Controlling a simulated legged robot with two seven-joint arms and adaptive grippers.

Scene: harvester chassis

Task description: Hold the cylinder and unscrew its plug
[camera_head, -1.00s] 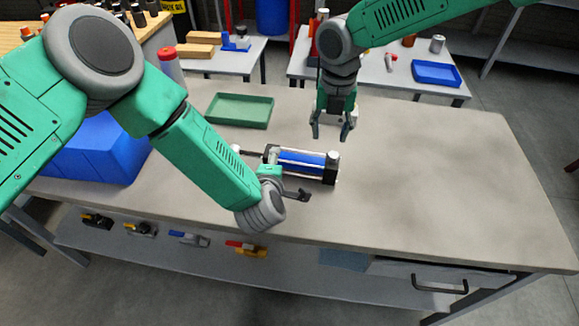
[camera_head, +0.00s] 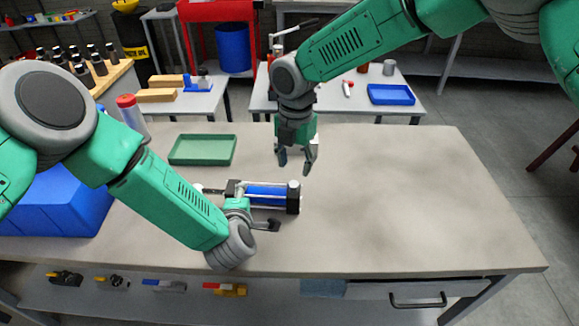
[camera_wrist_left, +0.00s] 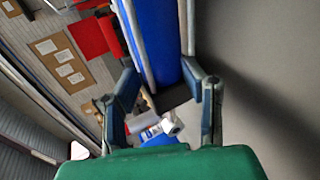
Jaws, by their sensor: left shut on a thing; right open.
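The cylinder (camera_head: 266,191) lies on the workbench, with a blue body, pale rods and black end blocks. A light round cap, which may be the plug (camera_head: 293,185), sits on top of its right end block. My left gripper (camera_wrist_left: 160,72) is shut on the cylinder, one finger on each side of it in the left wrist view, where the blue body (camera_wrist_left: 156,35) runs upward. In the head view my left wrist partly hides the cylinder's front. My right gripper (camera_head: 295,165) points down, open and empty, just above or behind the right end block; the exact gap cannot be told.
A green tray (camera_head: 202,150) lies behind the cylinder. A blue bin (camera_head: 55,205) and a red-capped bottle (camera_head: 130,110) stand at the left. The bench's right side (camera_head: 410,200) is clear. Another table with a blue tray (camera_head: 391,94) stands behind.

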